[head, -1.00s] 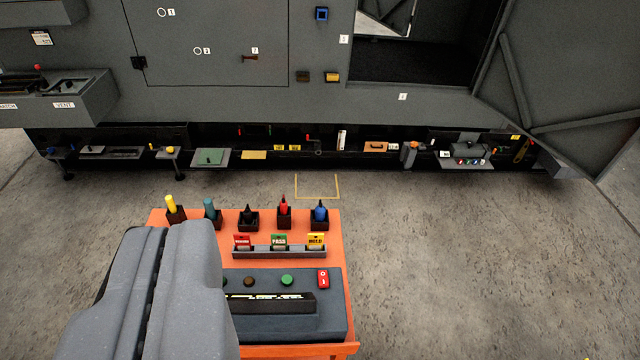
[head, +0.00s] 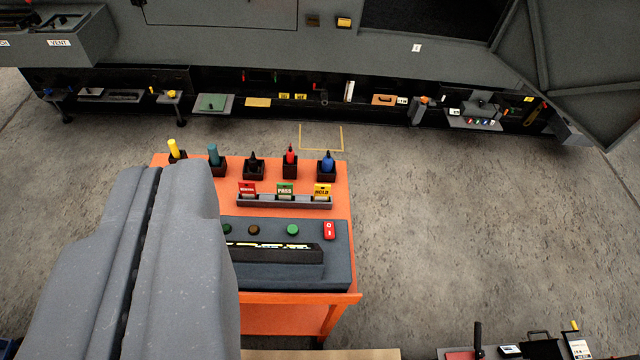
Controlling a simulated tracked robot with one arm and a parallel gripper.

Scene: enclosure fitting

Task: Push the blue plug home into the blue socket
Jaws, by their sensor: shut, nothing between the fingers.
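A blue plug-like piece (head: 327,161) stands upright in a small black holder at the back right of an orange cart (head: 341,190). I cannot tell for sure that it is the blue plug. No blue socket shows in the view now. My gripper (head: 188,168) fills the lower left, large and grey. Its two fingers are together with only a thin dark seam between them, and it holds nothing. It hides the cart's left part. The blue piece is to the right of the fingertips in the picture, apart from them.
The cart also carries yellow, teal, black and red pieces in holders, a card rack (head: 284,201) and a dark control box (head: 337,266). Behind stands the grey enclosure (head: 220,45), with a low shelf of small parts.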

